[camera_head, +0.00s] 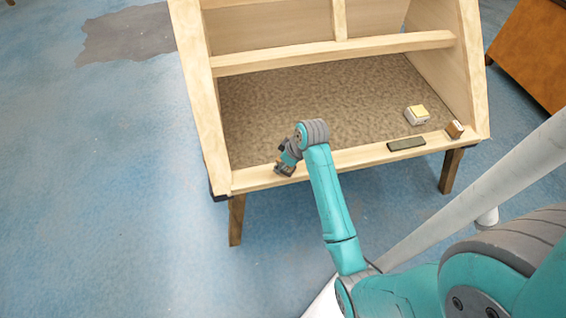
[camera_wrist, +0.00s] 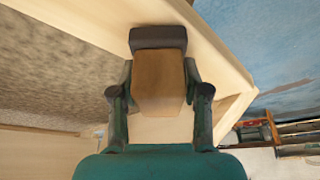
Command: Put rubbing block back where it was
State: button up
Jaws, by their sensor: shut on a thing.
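My gripper (camera_head: 285,168) is at the left part of the wooden frame's front rail (camera_head: 340,160). In the wrist view, my gripper (camera_wrist: 159,84) is shut on a block with a brown body and a dark grey end, which I take as the rubbing block (camera_wrist: 158,62). One finger is on each side of the brown body. The dark end points away from my palm, toward the pale rail. I cannot tell whether the block touches the rail. In the head view the block is mostly hidden by my gripper.
On the right of the rail lie a dark flat bar (camera_head: 406,144) and a small brown block (camera_head: 455,129). A white and yellow object (camera_head: 417,114) sits on the speckled panel (camera_head: 320,100). The rail between my gripper and the bar looks clear. Side posts rise at both ends.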

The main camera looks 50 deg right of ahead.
jog(key=o, duration=1.1)
jog(key=shift+f, duration=0.1)
jog(key=v, duration=1.2)
jog(key=s+a+f+m+t+h, duration=0.1)
jog(key=s+a+f+t, duration=0.1)
jog(key=s+a+f, duration=0.45)
jog(key=s+a+f+m+t+h, duration=0.1)
jog(key=s+a+f+m+t, duration=0.2)
jog(key=a, duration=0.6)
jog(key=s+a+r+n+t, duration=0.1)
jog(key=s+a+r+t, duration=0.1)
jog(key=s+r, duration=0.5)
jog(key=s+a+r+t+y, duration=0.1)
jog(key=s+a+r+t, duration=0.2)
jog(key=s+r, duration=0.4)
jog(key=s+a, duration=0.1)
jog(key=s, duration=0.4)
jog(key=shift+a+n, duration=0.3)
jog(key=shift+n, duration=0.1)
